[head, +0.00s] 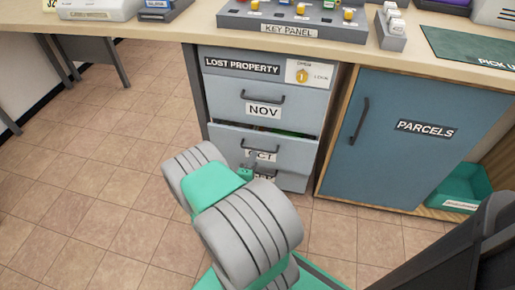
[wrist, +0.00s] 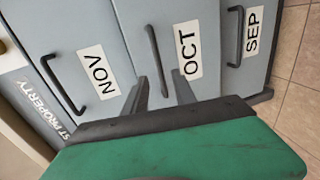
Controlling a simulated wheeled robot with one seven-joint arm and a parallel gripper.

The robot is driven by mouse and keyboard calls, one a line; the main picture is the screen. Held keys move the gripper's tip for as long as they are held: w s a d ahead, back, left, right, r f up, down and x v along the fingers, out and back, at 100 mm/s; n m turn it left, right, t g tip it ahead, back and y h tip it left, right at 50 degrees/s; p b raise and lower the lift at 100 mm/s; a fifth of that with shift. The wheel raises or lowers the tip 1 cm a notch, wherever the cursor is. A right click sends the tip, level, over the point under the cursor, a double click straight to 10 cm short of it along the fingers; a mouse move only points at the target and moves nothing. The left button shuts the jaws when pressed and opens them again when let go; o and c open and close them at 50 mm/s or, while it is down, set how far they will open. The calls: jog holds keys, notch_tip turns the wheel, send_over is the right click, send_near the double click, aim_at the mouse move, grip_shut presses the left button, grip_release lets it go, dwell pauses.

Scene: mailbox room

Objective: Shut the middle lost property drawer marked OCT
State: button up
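The middle drawer marked OCT (head: 285,153) stands a little way out of the grey lost property cabinet in the head view. A dark gap with some green and red contents shows above its front. In the wrist view, turned sideways, the OCT drawer front (wrist: 203,18) and its dark bar handle (wrist: 153,48) are plain. My gripper (wrist: 160,86) is open in front of it. Its two fingers appear on either side of the handle's lower end; I cannot tell whether they touch it. In the head view my arm covers most of the gripper and part of the lower drawer.
The NOV drawer (head: 237,98) above is shut, and the SEP drawer (wrist: 242,75) also looks shut. A blue PARCELS door (head: 400,165) stands to the right, with a green crate (head: 462,186) beside it. The tiled floor (head: 90,190) at left is clear.

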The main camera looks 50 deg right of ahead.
aim_at(258, 149)
jog(key=b+x, duration=0.1)
jog(key=x, duration=0.6)
jog(key=shift+w+d+b, duration=0.15)
jog(key=shift+d+b, duration=0.05)
jog(key=shift+b, duration=0.1)
jog(key=shift+c, duration=0.3)
grip_shut()
dwell(0.6)
